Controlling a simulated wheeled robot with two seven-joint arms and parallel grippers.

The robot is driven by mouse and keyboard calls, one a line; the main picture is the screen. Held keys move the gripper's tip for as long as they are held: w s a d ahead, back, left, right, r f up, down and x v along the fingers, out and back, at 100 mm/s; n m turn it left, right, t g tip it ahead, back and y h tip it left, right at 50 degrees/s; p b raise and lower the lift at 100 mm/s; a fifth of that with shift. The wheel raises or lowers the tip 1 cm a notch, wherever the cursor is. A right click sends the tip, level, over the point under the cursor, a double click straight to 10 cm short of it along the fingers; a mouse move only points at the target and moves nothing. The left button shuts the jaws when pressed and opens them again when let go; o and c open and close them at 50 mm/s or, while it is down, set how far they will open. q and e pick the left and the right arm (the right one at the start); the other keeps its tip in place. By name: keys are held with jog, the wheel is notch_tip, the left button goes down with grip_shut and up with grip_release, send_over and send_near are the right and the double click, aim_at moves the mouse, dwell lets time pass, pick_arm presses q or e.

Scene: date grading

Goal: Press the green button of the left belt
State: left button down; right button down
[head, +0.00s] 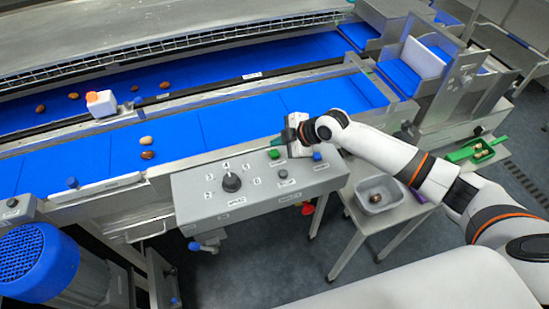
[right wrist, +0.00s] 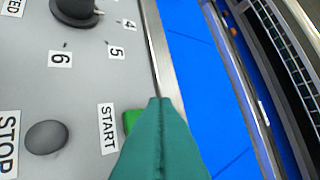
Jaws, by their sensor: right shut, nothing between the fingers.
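The green button (head: 273,154) is on the top of the grey control panel (head: 205,203) in front of the belts. In the right wrist view the green button (right wrist: 130,119) shows beside the START label (right wrist: 108,128), partly hidden by my fingers. My right gripper (head: 279,141) is just above and behind the green button in the head view. Its teal fingers (right wrist: 160,101) are shut and empty, their tips beside the button. I cannot tell whether they touch it. My left gripper is out of view.
The panel also carries a black knob (head: 231,182), a dark STOP button (right wrist: 46,136) and a blue button (head: 317,156). Blue belts (head: 225,130) with several dates run behind. A grey bin (head: 365,189) stands on a small table to the right.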

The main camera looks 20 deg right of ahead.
aim_at(274, 154)
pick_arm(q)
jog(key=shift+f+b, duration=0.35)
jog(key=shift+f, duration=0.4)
pick_arm(e)
jog(key=shift+f, duration=0.95)
dwell(0.5)
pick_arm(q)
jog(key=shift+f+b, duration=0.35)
pick_arm(e)
jog(key=shift+f, duration=0.4)
